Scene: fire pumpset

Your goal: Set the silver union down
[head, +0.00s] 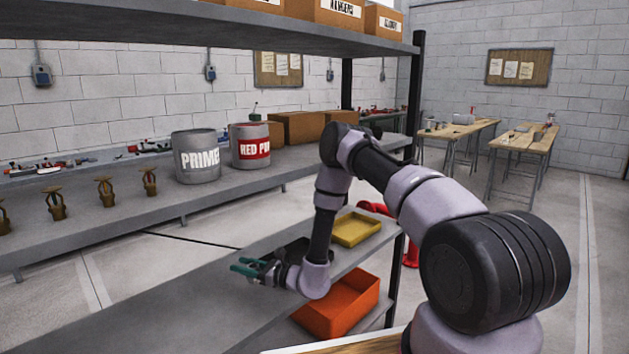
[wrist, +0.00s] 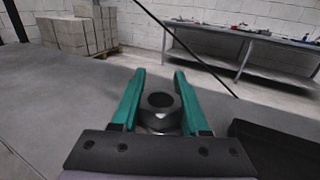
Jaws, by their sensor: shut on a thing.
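The silver union (wrist: 161,120) is a dark metallic hex ring with a round hole. It sits between the teal fingers of my gripper (wrist: 160,80) in the wrist view, close to the palm. My gripper is shut on it. In the head view my gripper (head: 243,266) is over the grey lower shelf (head: 190,310), left of the trays, with its fingers pointing left. The union is too small to make out clearly there. I cannot tell whether it touches the shelf.
A black tray (wrist: 272,148) is close on the right in the wrist view. A yellow tray (head: 357,230) and an orange bin (head: 342,306) are right of my gripper. The middle shelf (head: 215,195) holds paint cans and brass sprinkler heads. The lower shelf's left part is bare.

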